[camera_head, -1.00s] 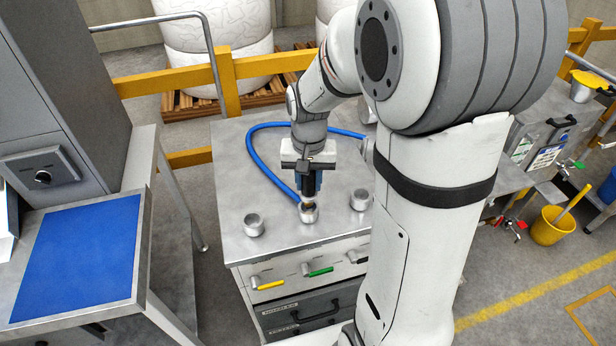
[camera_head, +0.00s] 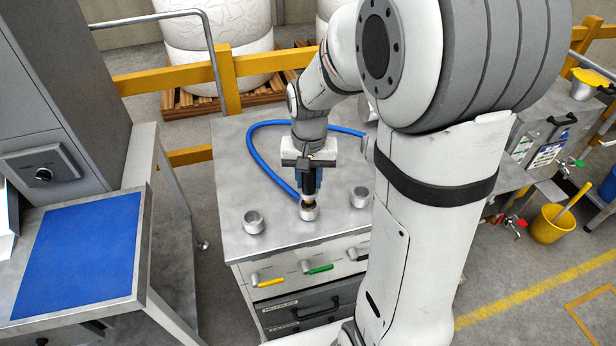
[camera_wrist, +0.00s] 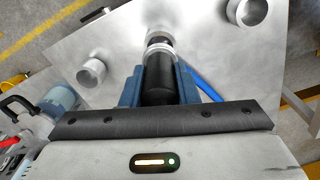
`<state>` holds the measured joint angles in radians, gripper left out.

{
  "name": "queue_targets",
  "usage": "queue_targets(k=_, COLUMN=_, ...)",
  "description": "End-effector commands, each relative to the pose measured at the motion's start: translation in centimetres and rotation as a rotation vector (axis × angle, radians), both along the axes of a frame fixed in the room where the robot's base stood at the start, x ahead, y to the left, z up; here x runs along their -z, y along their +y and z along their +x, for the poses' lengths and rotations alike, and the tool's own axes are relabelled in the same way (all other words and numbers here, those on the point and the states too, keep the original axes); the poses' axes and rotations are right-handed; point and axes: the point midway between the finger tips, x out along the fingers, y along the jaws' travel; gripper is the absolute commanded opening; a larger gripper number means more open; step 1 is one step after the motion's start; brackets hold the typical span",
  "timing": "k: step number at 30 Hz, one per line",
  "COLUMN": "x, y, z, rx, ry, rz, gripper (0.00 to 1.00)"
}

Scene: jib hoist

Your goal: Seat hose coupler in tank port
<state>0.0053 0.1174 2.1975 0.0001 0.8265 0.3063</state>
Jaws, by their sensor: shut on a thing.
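My gripper (camera_head: 311,182) points down over the steel cabinet top (camera_head: 245,180) and is shut on the hose coupler. In the wrist view the coupler (camera_wrist: 160,76) is a black cylinder with a silver collar, held between blue fingers. Its lower end meets the middle port (camera_head: 309,211), a short silver cup, and looks in line with it. How deep it sits inside the rim cannot be told. A blue hose (camera_head: 262,160) loops behind over the cabinet top. Two more silver ports stand to either side, the left port (camera_head: 254,222) and the right port (camera_head: 360,197).
Yellow (camera_head: 269,281) and green (camera_head: 318,268) valve handles are on the cabinet front. A bench with a blue mat (camera_head: 80,240) stands at left. A yellow rail (camera_head: 228,85) runs behind. A yellow bucket (camera_head: 552,225) stands at right.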

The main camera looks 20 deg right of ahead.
Motion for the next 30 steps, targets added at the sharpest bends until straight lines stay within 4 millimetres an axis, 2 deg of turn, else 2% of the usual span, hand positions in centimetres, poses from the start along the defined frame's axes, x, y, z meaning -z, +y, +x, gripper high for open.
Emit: queue_targets(k=30, x=3.1, y=-0.1, z=0.0, rx=0.002, ry=0.0, rz=0.0, gripper=0.01)
